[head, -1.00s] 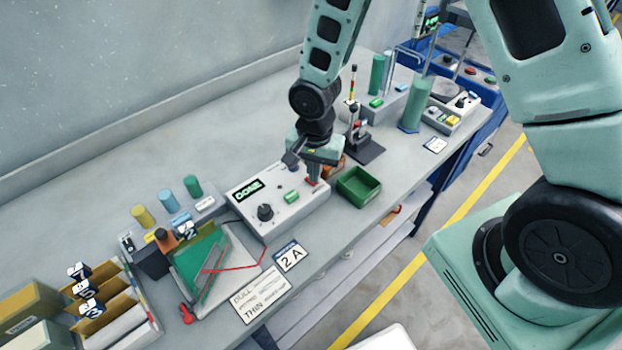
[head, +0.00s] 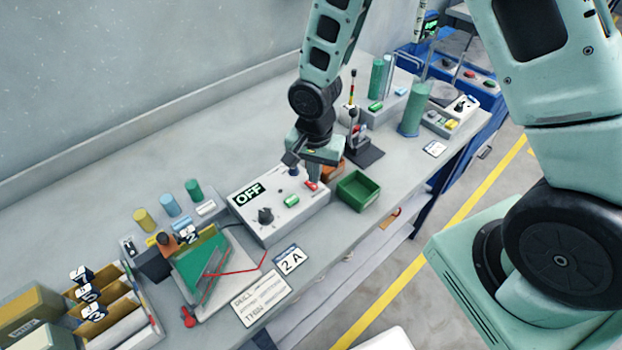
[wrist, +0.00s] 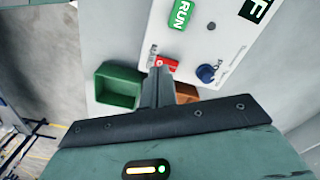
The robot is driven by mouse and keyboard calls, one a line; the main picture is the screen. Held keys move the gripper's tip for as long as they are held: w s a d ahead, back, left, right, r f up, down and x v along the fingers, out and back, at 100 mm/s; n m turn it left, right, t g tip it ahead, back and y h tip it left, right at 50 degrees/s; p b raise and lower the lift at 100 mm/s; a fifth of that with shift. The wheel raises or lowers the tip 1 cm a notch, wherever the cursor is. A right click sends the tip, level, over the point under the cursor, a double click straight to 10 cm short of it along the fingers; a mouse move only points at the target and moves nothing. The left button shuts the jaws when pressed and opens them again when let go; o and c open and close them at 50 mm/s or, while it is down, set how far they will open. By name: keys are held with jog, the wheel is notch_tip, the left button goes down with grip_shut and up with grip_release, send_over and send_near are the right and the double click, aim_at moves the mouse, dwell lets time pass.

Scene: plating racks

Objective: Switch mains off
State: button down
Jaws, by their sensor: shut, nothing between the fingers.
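The white control box (head: 262,222) stands on the bench, and its display (head: 248,194) reads OFF. It carries a black knob (head: 265,215), a green RUN switch (head: 291,201) and a red switch (head: 311,186). In the wrist view the RUN switch (wrist: 181,14), the red switch (wrist: 165,63) and a blue knob (wrist: 206,73) show on the box face. My gripper (wrist: 158,72) is shut and empty, its fingertips at the red switch. Whether they touch it I cannot tell; the fingers hide part of it.
A green open bin (head: 358,190) stands just right of the box, with a brown block (head: 333,169) behind it. A lever stand (head: 362,150) is farther back. A sloped rack with a green board (head: 203,262) and red lead lies to the left. A 2A card (head: 289,260) lies in front.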

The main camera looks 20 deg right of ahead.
aim_at(314, 186)
jog(key=shift+r+p, duration=1.6)
jog(key=shift+r, duration=0.9)
jog(key=s+a+r+n+b, duration=0.3)
jog(key=s+r+n+b, duration=0.1)
jog(key=s+n, duration=0.4)
jog(key=s+a+r+n+b, duration=0.3)
jog(key=s+r+n, duration=0.3)
jog(key=s, duration=0.6)
jog(key=shift+a+n+y+b, duration=0.15)
jog(key=shift+n+y+b, duration=0.15)
jog(key=shift+n+b, duration=0.65)
